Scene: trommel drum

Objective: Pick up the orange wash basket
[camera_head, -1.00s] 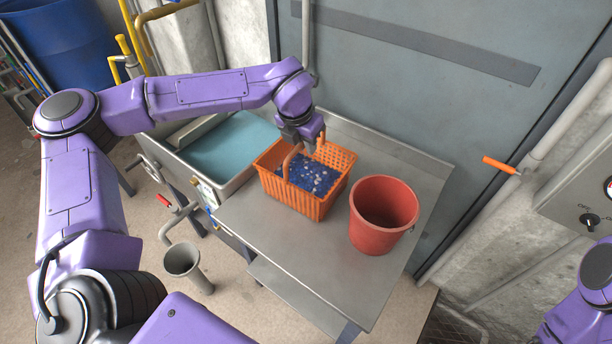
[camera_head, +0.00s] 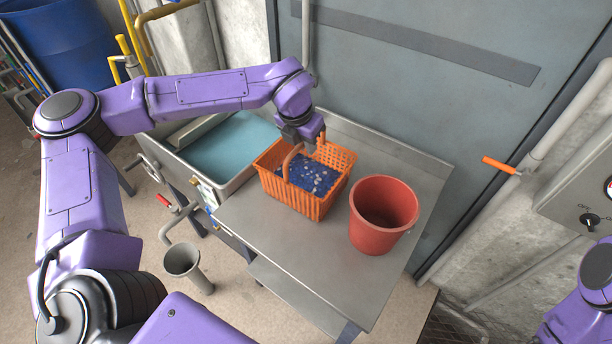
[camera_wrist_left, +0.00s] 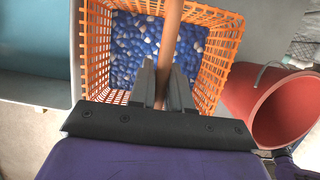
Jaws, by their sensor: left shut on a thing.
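The orange wash basket (camera_head: 306,199) stands on the metal table, with many small blue and pale pieces inside. Its hooped handle (camera_head: 289,158) stands up over it. My left gripper (camera_head: 301,139) is above the basket and shut on the handle. In the left wrist view the two fingers (camera_wrist_left: 161,92) close on either side of the handle (camera_wrist_left: 171,35), and the basket (camera_wrist_left: 222,62) lies below them. I cannot see a clear gap between basket and table. My right gripper is out of view; only part of my right arm shows at the lower right.
A red bucket (camera_head: 383,222) stands on the metal table (camera_head: 300,258) just right of the basket. A sink-like basin with a teal inside (camera_head: 222,151) is on the left. A wall with a grey panel (camera_head: 400,90) rises behind. The table's front part is clear.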

